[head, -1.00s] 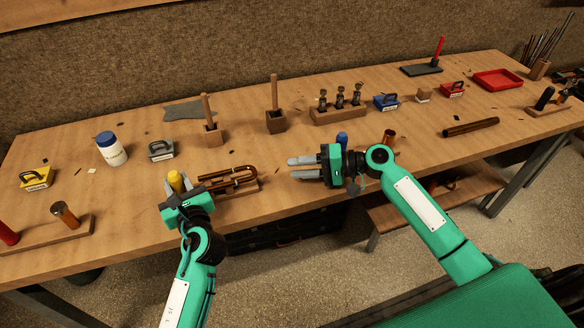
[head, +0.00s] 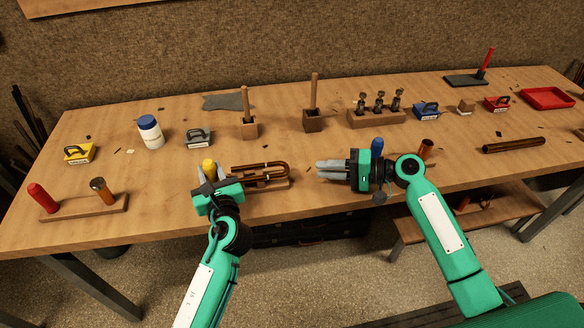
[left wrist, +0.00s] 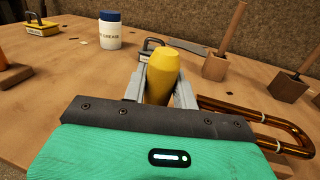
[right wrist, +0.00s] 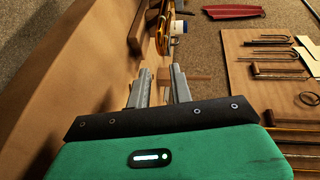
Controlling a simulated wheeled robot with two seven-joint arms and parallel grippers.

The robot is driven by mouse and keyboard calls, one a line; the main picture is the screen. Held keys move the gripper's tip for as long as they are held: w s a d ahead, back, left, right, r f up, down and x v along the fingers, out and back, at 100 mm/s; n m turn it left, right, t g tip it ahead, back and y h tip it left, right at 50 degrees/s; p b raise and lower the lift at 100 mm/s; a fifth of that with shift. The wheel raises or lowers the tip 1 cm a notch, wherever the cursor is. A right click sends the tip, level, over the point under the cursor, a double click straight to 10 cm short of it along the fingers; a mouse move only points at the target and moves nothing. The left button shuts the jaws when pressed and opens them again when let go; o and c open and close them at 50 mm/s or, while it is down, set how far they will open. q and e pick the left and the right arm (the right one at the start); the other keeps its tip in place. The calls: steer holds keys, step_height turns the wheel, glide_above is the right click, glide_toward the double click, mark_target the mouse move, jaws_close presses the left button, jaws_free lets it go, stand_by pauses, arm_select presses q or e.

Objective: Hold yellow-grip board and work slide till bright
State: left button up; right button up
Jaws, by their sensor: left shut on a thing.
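The yellow grip (head: 208,166) stands upright between the fingers of my left gripper (head: 210,178), which is shut on it. It also shows between the fingers in the left wrist view (left wrist: 162,72). Just right of it the brown, tarnished U-shaped slide (head: 272,166) lies along a wooden board (head: 278,185) near the table's front edge. My left gripper hides the board's left end. My right gripper (head: 320,170) is to the right of the slide's bend, pointing left and apart from it. In the right wrist view its fingers (right wrist: 160,88) are apart with nothing held.
A blue grip (head: 377,144) and a copper tube (head: 426,149) are behind my right gripper. A board with red grip (head: 42,198) is at left. Yellow (head: 80,153), grey (head: 198,138), blue (head: 426,111) and red (head: 497,103) handled blocks and a white jar (head: 150,132) stand farther back.

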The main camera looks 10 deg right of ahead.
steer(key=x, duration=0.9)
steer(key=shift+w+a, duration=0.1)
steer(key=shift+f, duration=0.1)
jaws_close()
